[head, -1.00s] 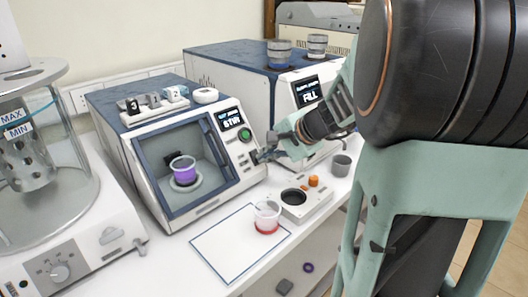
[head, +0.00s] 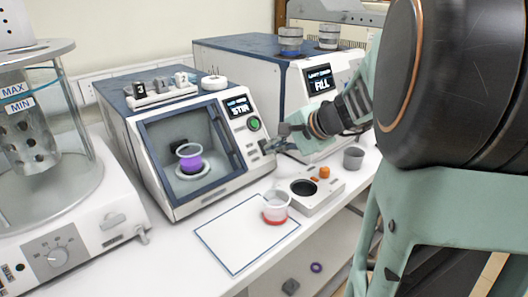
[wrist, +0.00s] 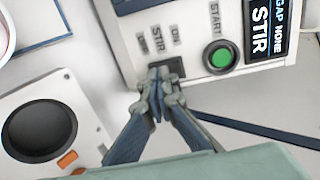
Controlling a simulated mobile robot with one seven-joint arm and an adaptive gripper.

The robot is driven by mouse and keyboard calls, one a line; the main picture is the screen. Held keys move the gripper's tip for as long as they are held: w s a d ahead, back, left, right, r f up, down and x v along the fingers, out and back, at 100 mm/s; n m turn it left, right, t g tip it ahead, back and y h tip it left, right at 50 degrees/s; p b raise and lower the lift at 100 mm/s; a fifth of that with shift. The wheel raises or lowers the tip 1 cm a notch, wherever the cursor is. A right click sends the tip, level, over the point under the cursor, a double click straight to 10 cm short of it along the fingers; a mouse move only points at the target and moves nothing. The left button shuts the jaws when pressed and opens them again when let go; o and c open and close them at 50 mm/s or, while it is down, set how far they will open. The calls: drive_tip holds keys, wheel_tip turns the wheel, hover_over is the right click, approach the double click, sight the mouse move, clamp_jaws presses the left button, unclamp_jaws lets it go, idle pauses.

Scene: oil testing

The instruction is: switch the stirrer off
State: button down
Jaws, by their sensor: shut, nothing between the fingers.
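The stirrer (head: 190,140) is a white and blue box with an open-fronted chamber. Its display (head: 238,107) reads STIR, with a green START button (head: 254,124) below; the button also shows in the wrist view (wrist: 220,57). A beaker of purple liquid (head: 190,157) stands inside the chamber. My gripper (head: 270,146) is shut and empty at the lower right of the front panel. In the wrist view its fingertips (wrist: 160,78) are at a dark switch (wrist: 174,66) by the STIR and ON labels, partly covering it. I cannot tell whether they touch it or which way it is set.
A second machine (head: 322,80) reading FILL stands behind on the right. In front are a white device with a round dark well (head: 304,187), a cup with red liquid (head: 276,207), a grey cup (head: 353,158) and a white mat (head: 238,238). A glass-vessel apparatus (head: 55,230) stands left.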

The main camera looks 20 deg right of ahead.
drive_tip(key=shift+p, duration=0.3)
drive_tip(key=shift+r+p, duration=0.5)
drive_tip(key=shift+r, duration=0.25)
drive_tip(key=shift+r, duration=0.1)
